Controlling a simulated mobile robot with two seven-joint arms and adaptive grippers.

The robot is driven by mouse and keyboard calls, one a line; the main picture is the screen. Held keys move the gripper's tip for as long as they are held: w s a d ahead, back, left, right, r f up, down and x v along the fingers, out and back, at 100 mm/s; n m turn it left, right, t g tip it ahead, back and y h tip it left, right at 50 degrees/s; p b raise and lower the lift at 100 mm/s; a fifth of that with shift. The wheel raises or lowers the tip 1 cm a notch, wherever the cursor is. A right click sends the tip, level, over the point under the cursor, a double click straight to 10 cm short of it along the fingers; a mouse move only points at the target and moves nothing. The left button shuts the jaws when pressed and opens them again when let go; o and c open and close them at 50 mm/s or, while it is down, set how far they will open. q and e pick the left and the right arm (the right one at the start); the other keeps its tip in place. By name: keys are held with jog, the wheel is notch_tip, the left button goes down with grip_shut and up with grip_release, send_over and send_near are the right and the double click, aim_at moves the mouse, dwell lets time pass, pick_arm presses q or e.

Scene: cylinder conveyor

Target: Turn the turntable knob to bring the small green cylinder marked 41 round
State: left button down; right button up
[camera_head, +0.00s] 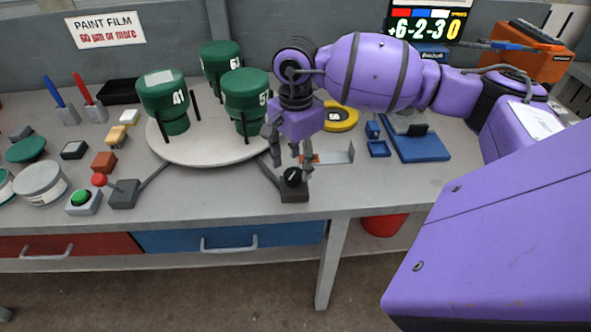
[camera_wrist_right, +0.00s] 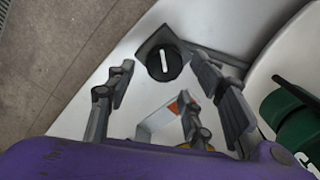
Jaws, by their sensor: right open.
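The turntable (camera_head: 200,152) is a pale round disc on the bench carrying several green cylinders. The green cylinder marked 41 (camera_head: 167,103) stands at its left front, upright. Another green cylinder (camera_head: 245,95) stands at the right and a third (camera_head: 221,60) at the back. The black knob (camera_head: 292,176), with a white line, sits on a dark base at the bench front. My right gripper (camera_head: 292,162) is open and empty just above it. In the right wrist view the knob (camera_wrist_right: 163,62) lies beyond the spread fingers (camera_wrist_right: 165,95), apart from them. My left gripper is not in view.
A red ball-topped lever (camera_head: 100,180) and a green button (camera_head: 82,197) stand left of the knob. A metal bracket (camera_head: 335,156) lies close to the right of the gripper. A blue tray (camera_head: 417,145) and yellow tape measure (camera_head: 342,117) are further right.

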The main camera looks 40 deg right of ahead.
aim_at(295, 175)
notch_tip(295, 175, down, 2)
jog(key=shift+f, duration=0.6)
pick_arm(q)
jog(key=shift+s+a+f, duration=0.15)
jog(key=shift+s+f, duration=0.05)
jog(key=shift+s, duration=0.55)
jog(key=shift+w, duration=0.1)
pick_arm(e)
jog(key=shift+a, duration=0.1)
jog(key=shift+c, duration=0.5)
